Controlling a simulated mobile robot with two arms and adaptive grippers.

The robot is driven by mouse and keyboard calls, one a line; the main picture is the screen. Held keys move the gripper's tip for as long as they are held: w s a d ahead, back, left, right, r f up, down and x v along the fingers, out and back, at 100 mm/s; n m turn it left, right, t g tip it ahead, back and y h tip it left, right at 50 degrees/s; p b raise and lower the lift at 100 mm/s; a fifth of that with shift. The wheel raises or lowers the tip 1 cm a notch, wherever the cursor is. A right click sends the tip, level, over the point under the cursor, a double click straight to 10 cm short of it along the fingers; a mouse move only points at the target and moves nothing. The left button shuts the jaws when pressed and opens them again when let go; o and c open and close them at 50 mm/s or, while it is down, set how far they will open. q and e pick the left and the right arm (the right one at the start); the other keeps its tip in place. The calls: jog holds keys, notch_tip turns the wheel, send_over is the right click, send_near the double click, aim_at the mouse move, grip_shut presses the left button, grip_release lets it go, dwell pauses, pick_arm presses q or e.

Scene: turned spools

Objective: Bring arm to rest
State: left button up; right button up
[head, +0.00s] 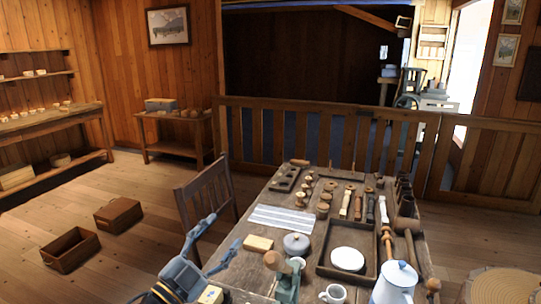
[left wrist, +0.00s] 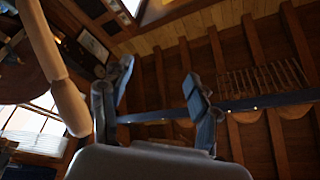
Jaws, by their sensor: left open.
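My left gripper (head: 226,230) is in the lower left-middle of the head view, beside the table's left edge and in front of the wooden chair (head: 205,188). Its two blue-grey fingers are spread apart and point up and to the right, with nothing between them. In the left wrist view the open fingers (left wrist: 158,76) stand apart against the timber ceiling, empty there too. My right gripper is not in view.
The wooden table (head: 262,222) carries a striped cloth (head: 284,219), a dark tray (head: 326,262) with a white round piece, a white coffee pot (head: 396,283), mugs and several turned spools. Two wooden boxes (head: 70,250) (head: 118,214) lie on the floor at left.

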pick_arm(q)
jog(key=s+a+f+n+g+y, duration=0.35)
jog(key=s+f+n+y, duration=0.2)
jog(key=f, duration=0.45)
jog(key=s+a+f+n+g+y, duration=0.2)
jog(key=s+a+f+n+y, duration=0.35)
jog(key=f, duration=0.35)
jog(key=s+f+n+g, duration=0.1)
jog(key=s+f+g, duration=0.4)
jog(key=s, duration=0.6)
jog(key=s+f+n+g, duration=0.2)
jog(key=s+f+g, duration=0.3)
jog(key=s, duration=0.5)
jog(key=s+f+x, duration=0.1)
jog(key=s+x, duration=0.2)
jog(key=x, duration=0.9)
jog(key=s+x, duration=0.2)
jog(key=x, duration=1)
jog(key=s+a+f+g, duration=0.1)
jog(key=s+a+f, duration=0.2)
jog(key=s+f, duration=1.5)
jog(key=shift+f+m, duration=0.4)
